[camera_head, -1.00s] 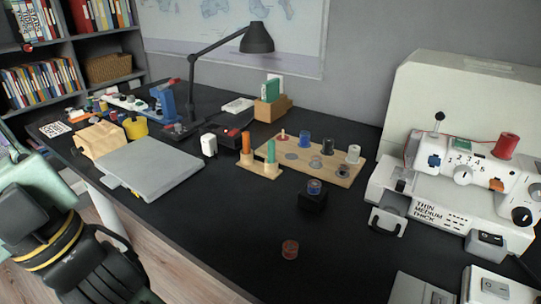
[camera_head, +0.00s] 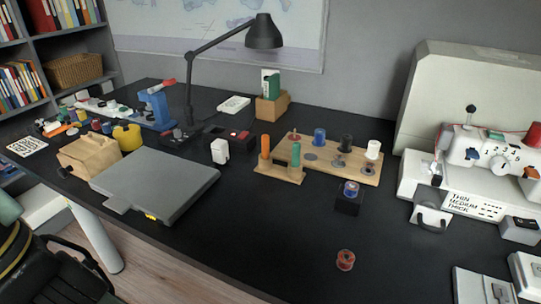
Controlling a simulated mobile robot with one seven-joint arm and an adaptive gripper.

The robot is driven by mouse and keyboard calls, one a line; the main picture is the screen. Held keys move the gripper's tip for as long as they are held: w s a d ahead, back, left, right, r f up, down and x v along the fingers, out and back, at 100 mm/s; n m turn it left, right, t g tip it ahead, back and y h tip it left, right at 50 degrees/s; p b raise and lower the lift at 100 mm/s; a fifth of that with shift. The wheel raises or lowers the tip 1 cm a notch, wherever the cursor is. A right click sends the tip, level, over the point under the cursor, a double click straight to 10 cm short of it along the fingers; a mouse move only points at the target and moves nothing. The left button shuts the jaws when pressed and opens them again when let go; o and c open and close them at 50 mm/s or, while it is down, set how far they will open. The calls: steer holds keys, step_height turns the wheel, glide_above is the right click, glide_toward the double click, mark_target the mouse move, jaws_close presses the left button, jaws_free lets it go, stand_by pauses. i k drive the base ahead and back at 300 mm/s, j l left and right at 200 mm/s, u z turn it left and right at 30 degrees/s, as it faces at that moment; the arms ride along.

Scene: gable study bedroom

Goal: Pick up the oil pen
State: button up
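I cannot pick out the oil pen for certain. Two upright pen-like cylinders, an orange one (camera_head: 265,147) and a green one (camera_head: 295,156), stand in a small wooden stand (camera_head: 280,175) mid-table.
A wooden spool rack (camera_head: 345,170) stands behind the stand. A black block with a blue spool (camera_head: 348,205) and a reddish spool (camera_head: 345,260) lie forward. A grey closed case (camera_head: 155,180) is left, a lamp (camera_head: 264,35) behind, a sewing machine (camera_head: 470,170) right.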

mark_target(296, 149)
steer(key=i+j, duration=0.1)
steer(key=j, duration=1.1)
steer(key=i+j, duration=0.15)
steer(key=j, duration=0.5)
steer(key=i+j, duration=0.1)
steer(key=j, duration=0.5)
steer(key=j+z, duration=0.65)
steer(key=j, duration=0.15)
steer(key=i+l+z, duration=0.15)
steer(key=z, duration=1)
steer(key=i, duration=0.8)
